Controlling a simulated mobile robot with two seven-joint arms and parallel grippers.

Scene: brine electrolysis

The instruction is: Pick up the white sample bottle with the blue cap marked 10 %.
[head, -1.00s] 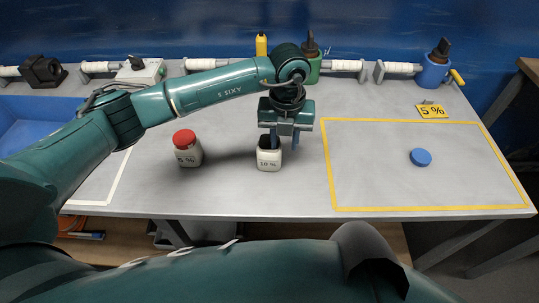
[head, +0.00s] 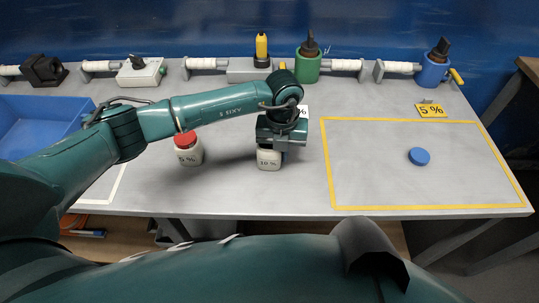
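The white bottle marked 10 % (head: 268,160) stands upright near the table's front edge, in the middle. Its top is hidden under my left gripper (head: 280,146). The gripper points down right over the bottle; its fingertips are mostly hidden, so I cannot tell whether they grip it. A blue cap (head: 419,156) lies apart on the table, inside the yellow outline. My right gripper is not in view.
A red-capped white bottle marked 5 % (head: 188,150) stands left of the 10 % bottle, below my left arm. A blue tray (head: 40,112) is at the left. Blue (head: 433,72) and green (head: 308,68) holders stand at the back.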

